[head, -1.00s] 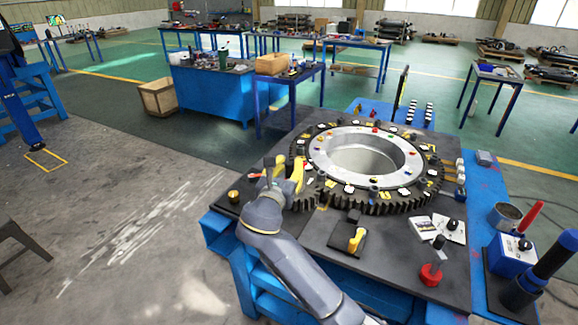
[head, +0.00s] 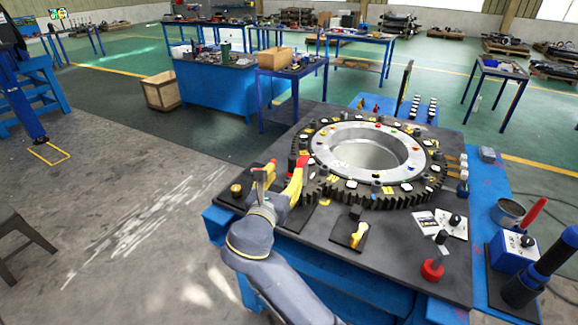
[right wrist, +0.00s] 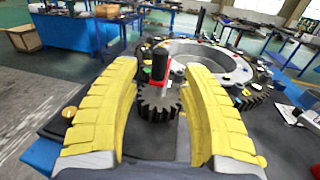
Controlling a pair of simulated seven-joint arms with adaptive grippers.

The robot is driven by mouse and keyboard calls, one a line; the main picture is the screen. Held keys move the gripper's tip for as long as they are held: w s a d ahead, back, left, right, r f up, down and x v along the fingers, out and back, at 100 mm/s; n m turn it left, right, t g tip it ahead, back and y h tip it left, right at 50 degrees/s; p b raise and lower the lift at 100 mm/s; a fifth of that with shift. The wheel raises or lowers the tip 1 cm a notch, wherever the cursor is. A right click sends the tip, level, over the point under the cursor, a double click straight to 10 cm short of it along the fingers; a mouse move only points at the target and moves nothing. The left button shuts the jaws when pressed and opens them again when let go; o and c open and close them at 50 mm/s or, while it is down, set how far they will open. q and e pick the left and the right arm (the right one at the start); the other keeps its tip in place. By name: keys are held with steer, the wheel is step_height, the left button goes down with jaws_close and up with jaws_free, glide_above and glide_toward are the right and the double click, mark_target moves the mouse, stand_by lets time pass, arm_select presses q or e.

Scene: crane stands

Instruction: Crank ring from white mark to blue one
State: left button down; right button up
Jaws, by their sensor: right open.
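The large dark toothed ring (head: 405,198) lies flat on the bench around a silver inner ring (head: 365,137). Small coloured pieces and tags sit on its top; I cannot tell which are the white and blue marks. A small pinion gear (right wrist: 158,104) stands at the ring's near left edge. An upright crank grip, black with a red collar (right wrist: 160,73), rises above it and also shows in the head view (head: 292,164). My right gripper (head: 283,173) is open, its yellow fingers on either side of the grip, with visible gaps in the wrist view (right wrist: 160,85). My left gripper is out of view.
A yellow-handled lever (head: 359,234) and a red-based knob (head: 433,268) stand on the bench's front part. A brass knob (head: 236,189) is at its left corner. An upright dark panel (head: 404,88) is behind the ring.

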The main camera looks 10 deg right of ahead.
steer(key=shift+v, duration=2.3)
